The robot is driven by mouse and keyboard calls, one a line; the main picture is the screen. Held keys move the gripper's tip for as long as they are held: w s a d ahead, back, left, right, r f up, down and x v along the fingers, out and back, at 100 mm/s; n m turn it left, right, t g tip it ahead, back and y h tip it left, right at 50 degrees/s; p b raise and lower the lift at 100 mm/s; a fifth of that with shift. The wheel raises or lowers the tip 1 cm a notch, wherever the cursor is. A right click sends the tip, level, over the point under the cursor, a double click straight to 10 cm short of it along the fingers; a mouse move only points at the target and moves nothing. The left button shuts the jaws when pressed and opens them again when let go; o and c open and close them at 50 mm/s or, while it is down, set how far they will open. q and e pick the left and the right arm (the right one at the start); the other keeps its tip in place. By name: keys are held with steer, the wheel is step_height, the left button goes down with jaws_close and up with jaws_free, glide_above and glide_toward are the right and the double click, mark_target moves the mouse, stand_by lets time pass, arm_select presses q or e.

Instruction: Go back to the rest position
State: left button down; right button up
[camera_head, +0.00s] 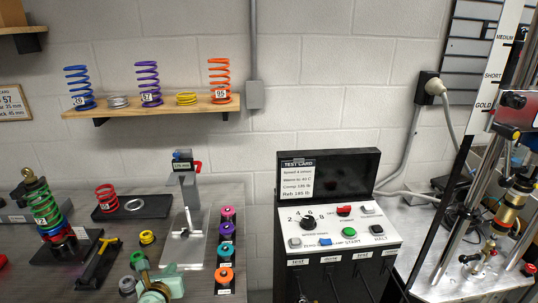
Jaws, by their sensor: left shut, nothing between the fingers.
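My left gripper (167,272) shows at the bottom edge, left of the middle, as pale green and brass-coloured parts. It is shut and empty, over the front of the grey bench (78,283). Its lower part is cut off by the picture edge. My right gripper is not in view.
Near the left gripper are a yellow ring (147,237), a black and yellow tool (97,258), a grey stand (188,193) and a row of coloured rings (226,252). A green-spring shock (42,205) stands left. A control box (340,240) and dyno (500,200) stand right.

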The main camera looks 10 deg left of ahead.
arm_select(q)
steer(key=s+d+r+n+g, duration=0.2)
steer(key=s+n, duration=0.6)
steer(key=s, duration=0.1)
steer(key=s+d+r+n+g+y, duration=0.1)
steer(key=s+d+r+n+g, duration=0.1)
steer(key=s+n, duration=0.7)
steer(key=s+d+r+n+g, duration=0.1)
steer(key=s+r+n+g, duration=0.1)
steer(key=s+n, duration=0.7)
steer(key=s+d+f+g+h+b, duration=0.1)
steer(key=s+d+f, duration=0.1)
steer(key=f, duration=0.8)
steer(key=s+d+f+g+h+b, duration=0.1)
steer(key=s+f+g, duration=0.1)
steer(key=f, duration=0.9)
steer(key=s+d+f+g+h, duration=0.1)
steer(key=s+d+f, duration=0.15)
steer(key=f, duration=0.75)
steer(key=s+f+n+g+h+b, duration=0.1)
steer(key=s+f+n+g+b, duration=0.1)
steer(key=s+f, duration=1.2)
steer(key=s, duration=0.4)
steer(key=shift+s+a+f+n, duration=0.15)
steer(key=shift+a+f+n, duration=0.2)
steer(key=shift+f+n, duration=0.05)
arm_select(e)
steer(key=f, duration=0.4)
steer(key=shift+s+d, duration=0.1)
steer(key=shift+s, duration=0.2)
